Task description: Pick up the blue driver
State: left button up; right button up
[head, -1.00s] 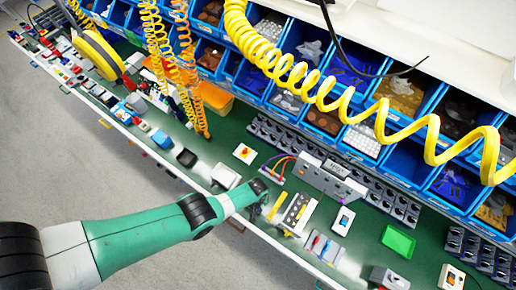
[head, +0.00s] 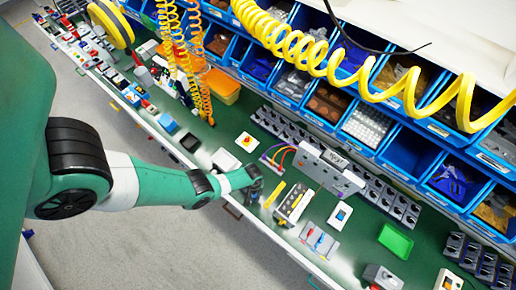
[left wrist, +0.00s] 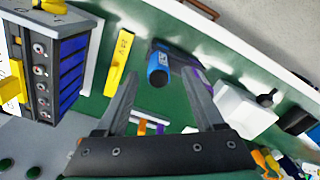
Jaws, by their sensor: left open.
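In the left wrist view, a dark grey tool with a round blue end (left wrist: 158,70) lies on the green bench. It looks like the blue driver, but I cannot be sure. My left gripper (left wrist: 162,78) is open, its fingers on either side of the blue end in the picture. I see no contact. In the head view my left gripper (head: 253,184) is over the bench's front part, left of a yellow bar (head: 273,195), and largely hides that tool. Small red and blue handled tools (head: 319,240) lie in a white tray farther right. My right gripper is not in view.
The yellow bar (left wrist: 121,63) and a switch box (left wrist: 62,72) stand left of the gripper in the wrist view; a white block (left wrist: 245,110) is right. Wired modules (head: 325,170), blue bins (head: 410,150) and coiled yellow hose (head: 350,80) are behind. A green tray (head: 395,240) is right.

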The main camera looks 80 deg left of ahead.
pick_arm(q)
notch_tip(320, 180, down, 5)
jog(key=b, duration=0.5)
jog(key=shift+d+f, duration=0.15)
jog(key=shift+f, duration=0.05)
jog(key=shift+r, duration=0.15)
grip_shut()
